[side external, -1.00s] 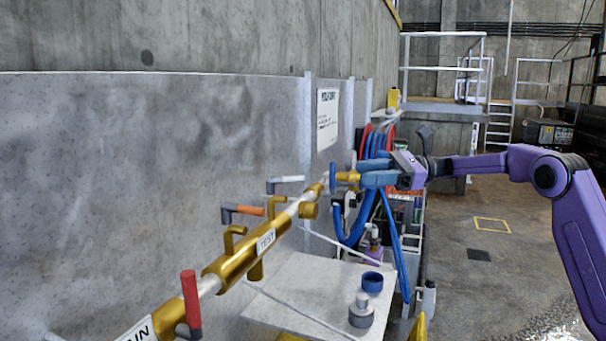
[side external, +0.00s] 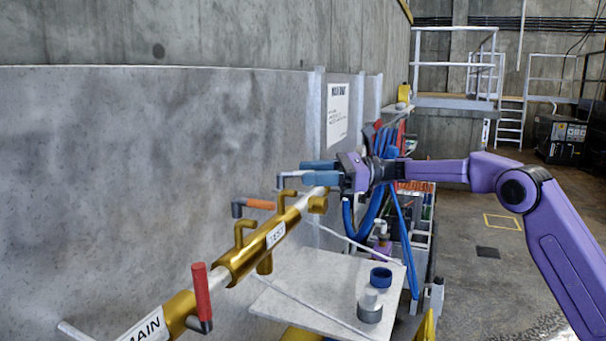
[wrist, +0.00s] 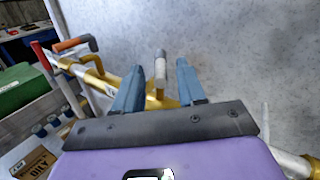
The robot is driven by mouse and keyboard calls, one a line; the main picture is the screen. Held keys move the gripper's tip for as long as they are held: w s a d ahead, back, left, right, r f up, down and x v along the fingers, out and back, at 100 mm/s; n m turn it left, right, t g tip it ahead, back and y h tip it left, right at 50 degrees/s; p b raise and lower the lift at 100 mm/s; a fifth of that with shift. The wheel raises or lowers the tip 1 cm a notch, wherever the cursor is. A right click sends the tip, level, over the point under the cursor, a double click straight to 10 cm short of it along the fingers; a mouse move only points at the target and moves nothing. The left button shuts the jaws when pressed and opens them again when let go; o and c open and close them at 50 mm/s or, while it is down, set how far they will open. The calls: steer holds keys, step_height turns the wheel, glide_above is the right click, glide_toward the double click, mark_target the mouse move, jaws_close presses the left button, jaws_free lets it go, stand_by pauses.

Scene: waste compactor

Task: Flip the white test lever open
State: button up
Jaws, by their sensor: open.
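The white lever (side external: 287,175) stands off the brass pipe by the wall, near the open fingertips of my gripper (side external: 304,172). In the wrist view, the white lever (wrist: 161,66) shows between the two blue fingers of my gripper (wrist: 160,72), with a gap on each side. My gripper is open and holds nothing. Whether a finger touches the lever cannot be told. The brass pipe section (side external: 245,259) carries a TEST label (side external: 275,236).
An orange lever (side external: 261,204) and a red lever (side external: 202,291) sit on the same pipe run, nearer the side camera. Blue hoses (side external: 393,225) hang behind.

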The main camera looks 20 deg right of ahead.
steer(key=shift+x, duration=1.25)
jaws_close()
steer(key=shift+s+t, duration=0.15)
steer(key=shift+t, duration=0.25)
steer(key=shift+s+a+m+t+h, duration=0.25)
steer(key=shift+m+t+h, duration=0.5)
steer(key=shift+m+t, duration=0.4)
steer(key=shift+s+a+m+t+h, duration=0.15)
steer(key=shift+s+m+t+h, duration=0.25)
steer(key=shift+m+t+h, duration=0.65)
steer(key=shift+s+a+m+t+h, duration=0.3)
steer(key=shift+m+t, duration=0.5)
steer(key=shift+t, duration=0.7)
steer(key=shift+h, duration=0.3)
